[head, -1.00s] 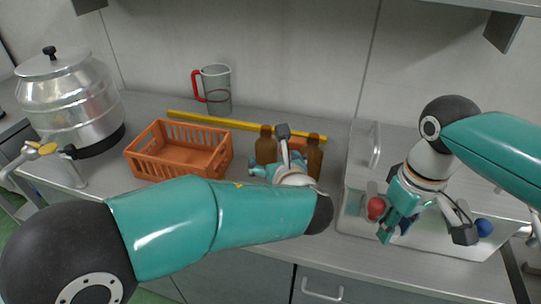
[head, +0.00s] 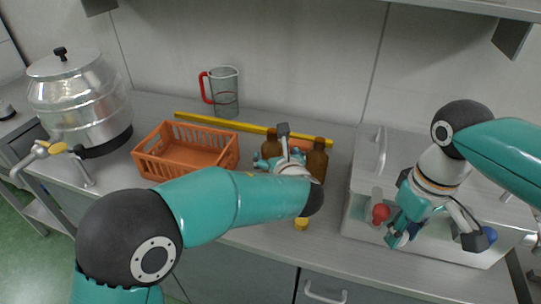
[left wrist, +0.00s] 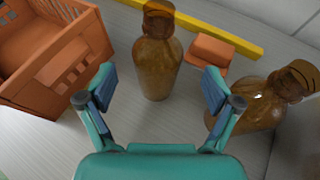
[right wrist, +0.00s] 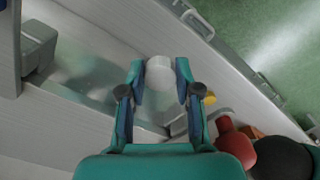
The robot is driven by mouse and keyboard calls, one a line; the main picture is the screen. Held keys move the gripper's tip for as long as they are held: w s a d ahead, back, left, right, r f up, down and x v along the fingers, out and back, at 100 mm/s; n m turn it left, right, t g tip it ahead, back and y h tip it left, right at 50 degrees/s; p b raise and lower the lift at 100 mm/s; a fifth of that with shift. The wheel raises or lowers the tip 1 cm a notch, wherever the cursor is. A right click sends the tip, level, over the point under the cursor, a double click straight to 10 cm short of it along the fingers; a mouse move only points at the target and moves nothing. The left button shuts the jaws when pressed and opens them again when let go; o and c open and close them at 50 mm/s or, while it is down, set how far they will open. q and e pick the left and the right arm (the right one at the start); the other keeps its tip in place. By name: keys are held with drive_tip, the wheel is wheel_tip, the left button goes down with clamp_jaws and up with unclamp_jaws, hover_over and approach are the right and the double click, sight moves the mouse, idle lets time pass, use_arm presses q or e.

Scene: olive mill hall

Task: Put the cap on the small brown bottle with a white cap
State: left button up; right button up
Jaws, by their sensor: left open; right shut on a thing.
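Two brown bottles without caps stand on the counter: the left one (head: 271,146) and the right one (head: 318,160). My left gripper (head: 274,153) is open at the left bottle, partly covering it. In the left wrist view one upright bottle (left wrist: 157,65) stands centred ahead of the open fingers, with a gap on both sides; the rounder other bottle (left wrist: 245,108) is just outside the right finger. My right gripper (head: 399,236) is shut on a white cap (right wrist: 160,76), in front of the white basin. I cannot tell the cap in the head view.
An orange crate (head: 160,170) stands left of the bottles, with a yellow bar (head: 210,126) behind. A jug (head: 225,95) and metal pot (head: 80,105) stand farther back. A small yellow item (head: 302,223) lies near the front edge. A red knob (head: 380,213) is close to my right gripper.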

sight(274, 144)
use_arm(q)
drive_tip(key=shift+w, duration=0.1)
drive_tip(key=x, duration=0.2)
drive_tip(key=p+x, duration=0.1)
drive_tip(key=x, duration=0.2)
drive_tip(key=shift+a+f, duration=0.1)
drive_tip(key=shift+f, duration=0.2)
use_arm(e)
drive_tip(key=shift+r, duration=0.6)
use_arm(q)
drive_tip(key=c, duration=1.6)
drive_tip(key=shift+r, duration=0.2)
